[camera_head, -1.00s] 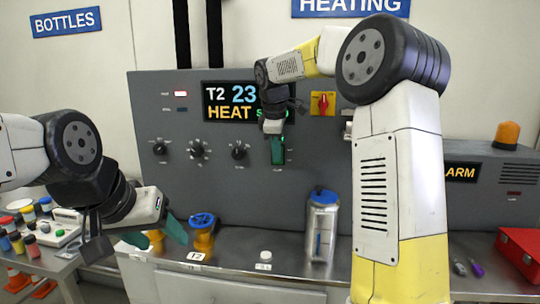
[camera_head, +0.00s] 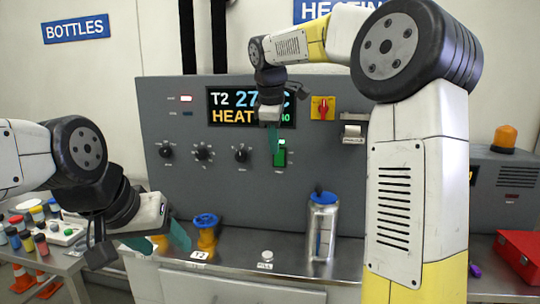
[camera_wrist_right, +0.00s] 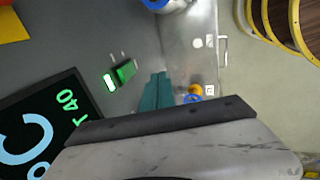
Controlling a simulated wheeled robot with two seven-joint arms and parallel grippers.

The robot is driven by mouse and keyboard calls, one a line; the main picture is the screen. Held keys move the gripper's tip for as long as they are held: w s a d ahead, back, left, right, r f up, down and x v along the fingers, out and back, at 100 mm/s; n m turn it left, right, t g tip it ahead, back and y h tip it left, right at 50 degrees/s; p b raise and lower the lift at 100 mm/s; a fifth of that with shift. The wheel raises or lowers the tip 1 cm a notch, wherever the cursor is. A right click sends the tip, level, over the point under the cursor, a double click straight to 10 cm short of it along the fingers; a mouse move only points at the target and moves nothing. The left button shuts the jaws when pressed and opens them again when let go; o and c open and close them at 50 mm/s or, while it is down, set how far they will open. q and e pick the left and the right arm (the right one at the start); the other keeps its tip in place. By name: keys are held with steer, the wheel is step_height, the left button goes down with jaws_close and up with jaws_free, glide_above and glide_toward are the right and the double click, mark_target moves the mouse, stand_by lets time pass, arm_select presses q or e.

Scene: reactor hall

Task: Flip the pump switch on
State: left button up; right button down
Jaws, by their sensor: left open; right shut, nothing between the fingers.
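A green rocker switch (camera_head: 281,155) sits on the grey control panel (camera_head: 330,190), below the display. Its upper part glows brightly; it also shows in the right wrist view (camera_wrist_right: 122,73), with a lit white-green end. My right gripper (camera_head: 275,150) is shut and empty, its teal fingers pointing down just left of the switch in the head view. In the wrist view its fingers (camera_wrist_right: 157,92) appear apart from the switch. The switch's label is too small to read. My left gripper (camera_head: 158,241) is open and empty, low at the left over the bench.
Black knobs (camera_head: 203,152) lie left of the switch, a red selector (camera_head: 322,107) above right. A blue-capped metal flask (camera_head: 322,227), a blue-wheeled yellow valve (camera_head: 206,232) and a small white button (camera_head: 267,254) stand on the bench. A red box (camera_head: 522,252) is at right.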

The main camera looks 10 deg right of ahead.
steer(key=shift+s+a+r, duration=0.1)
steer(key=shift+s+r, duration=0.25)
steer(key=shift+r, duration=0.2)
steer(key=shift+s+a+r, duration=0.1)
steer(key=shift+s+r, duration=0.25)
steer(key=shift+r, duration=0.2)
steer(key=s+d+f+m+t+y, duration=0.1)
steer(key=s+f+m, duration=0.3)
steer(key=s, duration=0.4)
steer(key=s+d+f+m+y, duration=0.1)
steer(key=s+f+m, duration=0.3)
steer(key=s, duration=0.5)
steer(key=s+d+f+m+t+y, duration=0.1)
steer(key=s+d+f+m, duration=0.2)
steer(key=s+m, duration=0.3)
steer(key=s+f, duration=0.1)
steer(key=s, duration=0.2)
steer(key=shift+d+f+t, duration=0.2)
steer(key=shift+d+t, duration=0.1)
stand_by(4.0)
